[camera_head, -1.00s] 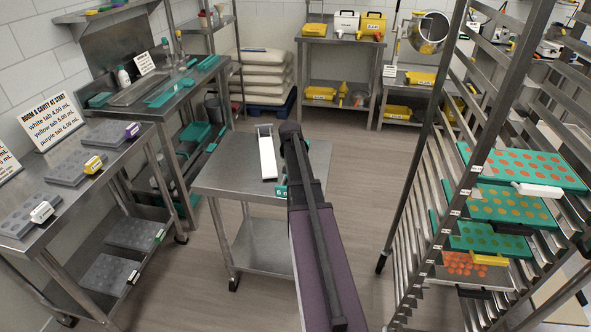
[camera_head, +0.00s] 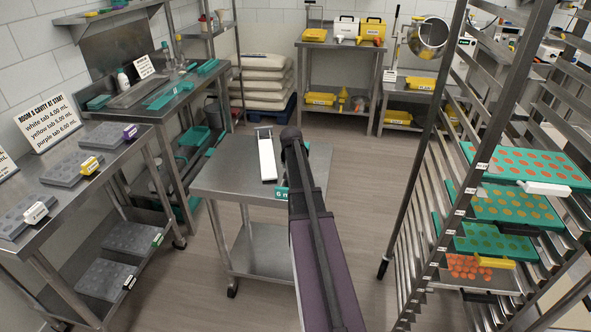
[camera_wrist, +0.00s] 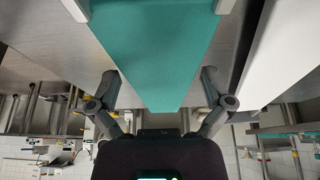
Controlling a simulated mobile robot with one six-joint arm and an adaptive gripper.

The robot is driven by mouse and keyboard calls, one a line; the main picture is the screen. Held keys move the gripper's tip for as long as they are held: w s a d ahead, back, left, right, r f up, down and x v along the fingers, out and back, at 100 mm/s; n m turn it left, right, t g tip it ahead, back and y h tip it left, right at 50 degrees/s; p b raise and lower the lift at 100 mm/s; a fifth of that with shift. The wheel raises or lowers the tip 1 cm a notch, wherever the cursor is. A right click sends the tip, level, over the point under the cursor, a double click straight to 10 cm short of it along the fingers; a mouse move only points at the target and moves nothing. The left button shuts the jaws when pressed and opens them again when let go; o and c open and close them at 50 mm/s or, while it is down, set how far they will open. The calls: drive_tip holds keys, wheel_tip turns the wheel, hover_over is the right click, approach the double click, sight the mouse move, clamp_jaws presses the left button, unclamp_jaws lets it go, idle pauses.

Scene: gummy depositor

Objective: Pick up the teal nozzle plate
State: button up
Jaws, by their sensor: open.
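The teal nozzle plate (camera_wrist: 160,50) fills the upper middle of the wrist view, its near end narrow and close to my gripper. My gripper (camera_wrist: 160,84) is open, with one finger on either side of the teal plate's near end. I see no clear contact, and cannot tell the height of the fingers over it. In the head view my own arm hides most of the plate; a teal "6 m…" label (camera_head: 282,194) shows beside the arm at the table's front edge.
A white plate (camera_head: 267,158) lies left of my arm on the small steel table (camera_head: 222,170); it also shows close right of my gripper in the wrist view (camera_wrist: 286,50). A rack (camera_head: 437,220) with teal trays stands right. A bench (camera_head: 75,187) with grey moulds stands left.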

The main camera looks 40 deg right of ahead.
drive_tip(key=c, duration=1.1)
drive_tip(key=shift+r, duration=0.15)
wheel_tip(320, 180, up, 2)
drive_tip(key=shift+r+p, duration=0.1)
drive_tip(key=shift+p, duration=1.1)
drive_tip(key=shift+r+p, duration=0.75)
drive_tip(key=shift+p, duration=0.05)
drive_tip(key=s+d+r+p, duration=0.1)
drive_tip(key=s, duration=1.5)
drive_tip(key=shift+d, duration=0.35)
